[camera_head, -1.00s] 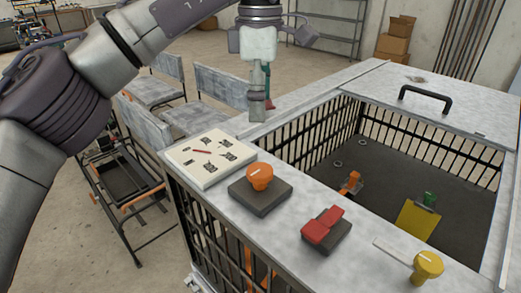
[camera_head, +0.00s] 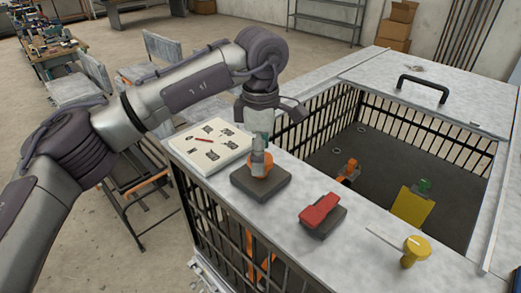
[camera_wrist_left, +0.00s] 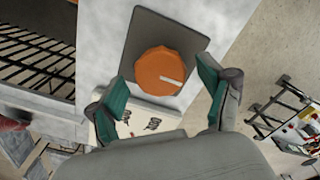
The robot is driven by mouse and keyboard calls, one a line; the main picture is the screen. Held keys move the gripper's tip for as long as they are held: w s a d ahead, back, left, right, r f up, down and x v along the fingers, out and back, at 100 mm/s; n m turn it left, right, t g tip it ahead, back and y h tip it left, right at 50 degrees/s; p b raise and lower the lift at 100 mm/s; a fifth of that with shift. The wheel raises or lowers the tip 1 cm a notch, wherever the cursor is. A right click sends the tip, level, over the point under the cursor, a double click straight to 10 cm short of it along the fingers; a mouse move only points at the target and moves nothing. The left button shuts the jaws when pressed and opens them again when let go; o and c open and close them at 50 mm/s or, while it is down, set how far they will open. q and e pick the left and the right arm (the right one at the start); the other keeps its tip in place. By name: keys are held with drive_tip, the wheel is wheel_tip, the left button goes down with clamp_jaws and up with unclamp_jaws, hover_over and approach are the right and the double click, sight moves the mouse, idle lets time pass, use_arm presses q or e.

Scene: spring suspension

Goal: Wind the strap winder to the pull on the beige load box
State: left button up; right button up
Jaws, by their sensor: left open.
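An orange round knob (camera_head: 262,187) with a pale line on its top stands on a dark square plate (camera_head: 245,184) on the cage's pale top. It also shows in the left wrist view (camera_wrist_left: 158,72). My left gripper (camera_head: 260,162) is above it in the head view, pointing down. In the wrist view its green-padded fingers (camera_wrist_left: 160,97) are open, one towards each side of the knob, with gaps visible. A flat beige box (camera_head: 211,143) with several black markings and a red pointer lies beside the plate. The markings are too small to read. My right gripper is not in view.
The barred cage (camera_head: 380,140) is open on top; an orange part (camera_head: 349,170) and a yellow plate (camera_head: 411,206) are inside. A black handle (camera_head: 423,86) stands behind.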

use_arm(q)
drive_tip(key=shift+c, duration=0.2)
drive_tip(key=c, duration=1.1)
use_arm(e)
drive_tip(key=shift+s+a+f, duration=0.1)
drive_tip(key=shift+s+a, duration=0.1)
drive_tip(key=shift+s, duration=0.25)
use_arm(q)
drive_tip(key=shift+m, duration=0.3)
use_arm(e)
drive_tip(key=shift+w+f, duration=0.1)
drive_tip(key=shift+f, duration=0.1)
use_arm(q)
drive_tip(key=shift+m+b, duration=0.6)
drive_tip(key=shift+b, duration=0.05)
drive_tip(key=shift+m+b, duration=0.5)
drive_tip(key=shift+m, duration=1.9)
drive_tip(key=shift+m+b, duration=0.4)
drive_tip(key=shift+m, duration=1.2)
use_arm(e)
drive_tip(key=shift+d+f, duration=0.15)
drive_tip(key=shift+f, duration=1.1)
